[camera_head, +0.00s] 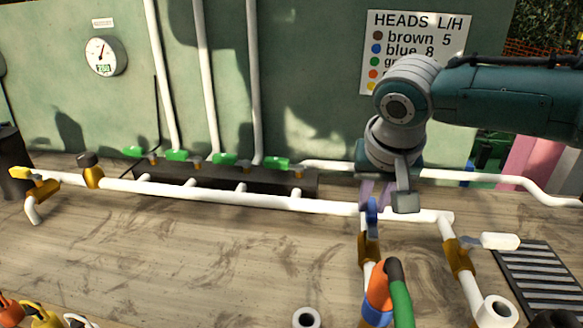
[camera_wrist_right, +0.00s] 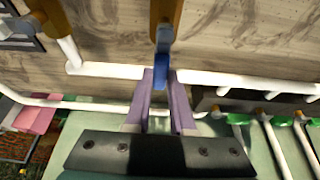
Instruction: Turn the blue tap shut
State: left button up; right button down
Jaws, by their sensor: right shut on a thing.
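The blue tap handle (camera_head: 372,213) sits above a brass valve body (camera_head: 368,248) on a short white branch pipe, right of centre in the head view. My right gripper (camera_head: 378,195) is above it, with its purple fingers pointing down. In the right wrist view the blue handle (camera_wrist_right: 160,68) reaches between the two fingers (camera_wrist_right: 160,98), which are shut on its end. The handle appears roughly in line with the branch pipe. The fingers partly hide its tip in the head view. My left gripper is not in view.
A long white pipe (camera_head: 250,200) crosses the bench. A white-handled tap (camera_head: 498,241) stands right of the blue one. Orange and green hose ends (camera_head: 380,290) are in front. Green taps (camera_head: 224,159) line the back manifold. A gauge (camera_head: 104,56) and a sign (camera_head: 415,40) hang on the wall.

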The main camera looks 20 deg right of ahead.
jog(key=m+p, duration=0.1)
jog(key=s+m+p, duration=0.1)
jog(key=m, duration=0.1)
jog(key=shift+d+r+g+h+p, duration=0.15)
jog(key=shift+d+g+h+p, duration=0.15)
jog(key=shift+d+g+h, duration=0.1)
jog(key=shift+s+d+m+g+h+b, duration=0.25)
jog(key=shift+s+m+g, duration=0.65)
jog(key=shift+m, duration=1.6)
jog(key=shift+s+a+m+g+b, duration=0.1)
jog(key=shift+s+m+g+b, duration=0.5)
jog(key=shift+m, duration=1.9)
jog(key=shift+s+d+m+g+h+b, duration=0.15)
jog(key=shift+s+m+g, duration=0.95)
jog(key=shift+m, duration=1.4)
jog(key=shift+w, duration=0.1)
jog(key=c, duration=0.8)
grip_release()
